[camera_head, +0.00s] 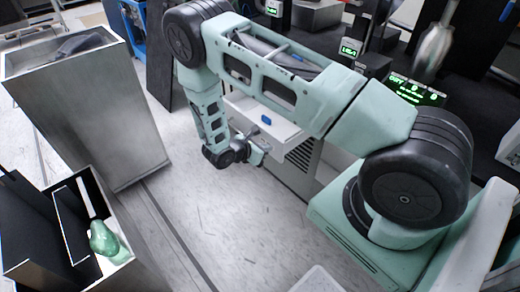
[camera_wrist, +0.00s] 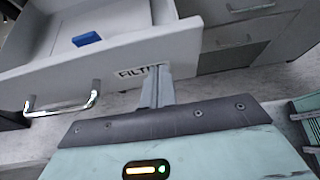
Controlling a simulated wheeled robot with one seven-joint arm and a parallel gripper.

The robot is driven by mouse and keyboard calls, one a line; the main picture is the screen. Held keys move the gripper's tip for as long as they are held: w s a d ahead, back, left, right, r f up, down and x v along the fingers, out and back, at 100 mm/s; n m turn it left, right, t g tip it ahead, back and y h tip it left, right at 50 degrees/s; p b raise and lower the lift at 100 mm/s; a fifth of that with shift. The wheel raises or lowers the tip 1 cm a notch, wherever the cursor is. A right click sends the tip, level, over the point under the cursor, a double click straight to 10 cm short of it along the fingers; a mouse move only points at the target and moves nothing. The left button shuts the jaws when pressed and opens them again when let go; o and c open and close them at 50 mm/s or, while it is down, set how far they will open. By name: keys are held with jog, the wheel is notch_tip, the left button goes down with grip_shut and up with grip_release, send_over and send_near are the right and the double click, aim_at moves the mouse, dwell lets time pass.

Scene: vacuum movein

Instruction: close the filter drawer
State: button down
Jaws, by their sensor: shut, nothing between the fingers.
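The filter drawer (camera_wrist: 110,63) is pulled out of its cabinet in the wrist view, with a "FILTER" label on its front and a metal bar handle (camera_wrist: 62,104) toward the left. A small blue item (camera_wrist: 87,39) lies inside it. In the head view the open drawer (camera_head: 280,131) shows as a white tray beyond my arm, with the blue item in it. My gripper (camera_wrist: 158,80) is shut and empty, its fingertips at the drawer front beside the label, partly covering it. Whether they touch the front I cannot tell. The gripper also shows in the head view (camera_head: 258,150).
Below and behind the drawer is a grey cabinet with vents (camera_head: 302,160); other closed drawers (camera_wrist: 240,38) show in the wrist view. A tall grey bin (camera_head: 95,110) stands at left, and a box with a green bottle (camera_head: 104,240) at lower left. The floor between is clear.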

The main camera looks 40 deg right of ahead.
jog(key=shift+d, duration=0.1)
jog(key=d+b, duration=0.1)
jog(key=d, duration=0.6)
jog(key=d+b, duration=0.1)
jog(key=d, duration=0.7)
jog(key=d+b, duration=0.2)
jog(key=d, duration=0.5)
jog(key=shift+w+d, duration=0.25)
jog(key=shift+w, duration=0.15)
